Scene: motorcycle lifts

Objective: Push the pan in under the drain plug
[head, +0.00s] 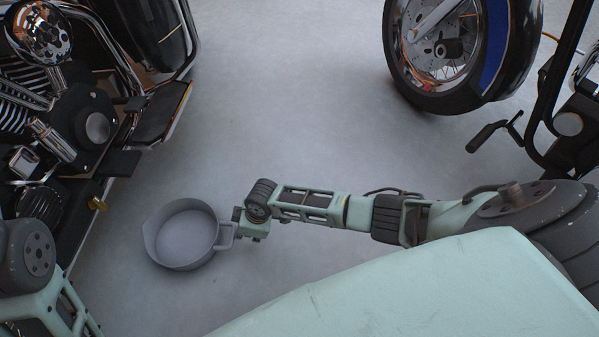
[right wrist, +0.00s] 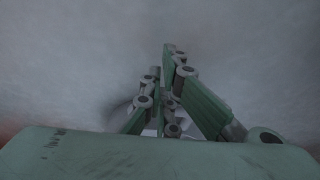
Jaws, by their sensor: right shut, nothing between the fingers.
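The grey round pan (head: 183,236) sits on the floor at the lower left of the head view, with a spout on its left and a loop handle on its right. A small brass plug (head: 97,204), which looks like the drain plug, sticks out low on the left motorcycle. The pan is to the right of and nearer than this plug in the picture, not under it. My right gripper (head: 238,223) is at the pan's handle side, shut and empty; I cannot tell whether it touches the handle. Its fingers also show together in the right wrist view (right wrist: 168,75). My left gripper is out of view.
The left motorcycle (head: 98,127) has footboards (head: 160,114) overhanging the floor beside the pan. Another motorcycle's wheel (head: 440,55) and a pedal (head: 487,135) are at the right. The grey floor (head: 290,100) between them is clear.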

